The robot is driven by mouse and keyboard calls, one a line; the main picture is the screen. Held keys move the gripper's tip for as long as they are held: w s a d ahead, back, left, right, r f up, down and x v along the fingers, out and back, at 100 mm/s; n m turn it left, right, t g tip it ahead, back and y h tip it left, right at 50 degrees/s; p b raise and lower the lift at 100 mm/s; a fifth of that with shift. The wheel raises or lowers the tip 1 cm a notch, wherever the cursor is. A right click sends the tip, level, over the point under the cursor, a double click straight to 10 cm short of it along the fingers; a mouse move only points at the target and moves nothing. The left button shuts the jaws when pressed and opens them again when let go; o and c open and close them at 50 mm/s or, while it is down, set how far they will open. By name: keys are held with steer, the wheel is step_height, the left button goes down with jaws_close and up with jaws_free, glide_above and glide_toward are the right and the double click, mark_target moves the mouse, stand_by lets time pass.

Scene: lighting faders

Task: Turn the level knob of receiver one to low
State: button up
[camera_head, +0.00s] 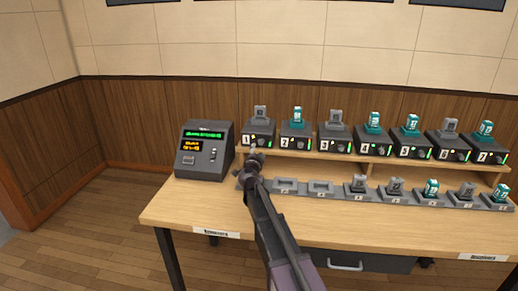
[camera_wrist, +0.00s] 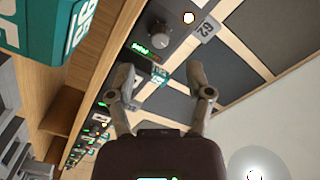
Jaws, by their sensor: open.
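Receiver one (camera_head: 258,128) is a dark box labelled 1 at the left end of the raised shelf, with a grey unit standing on top. My arm and gripper (camera_head: 255,153) are in front of it and hide much of its lower face, including its level knob. In the wrist view, my gripper (camera_wrist: 165,87) has its two fingers spread apart with nothing held between them. Beyond the fingers is a dark receiver (camera_wrist: 172,22) with a round grey knob (camera_wrist: 159,36) and a lit green display. I cannot tell its number in this view. The fingers appear apart from that knob.
More receivers (camera_head: 375,143) stand in a row to the right, some topped with teal packs. Grey cradles (camera_head: 320,190) line the front of the table (camera_head: 195,205). A dark console (camera_head: 204,149) with green and orange displays stands left. A large teal pack (camera_wrist: 80,28) looms in the wrist view.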

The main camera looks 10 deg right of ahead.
mark_target(261, 143)
steer(key=shift+v, duration=2.65)
steer(key=m, duration=0.8)
steer(key=s+m, duration=0.1)
steer(key=m, duration=0.6)
steer(key=s+m+y, duration=0.1)
steer(key=m, duration=0.7)
steer(key=shift+d+r+m, duration=0.2)
steer(key=shift+m, duration=0.1)
steer(key=x, duration=1.3)
steer(key=shift+w+d+r, duration=0.15)
steer(key=shift+w, duration=0.25)
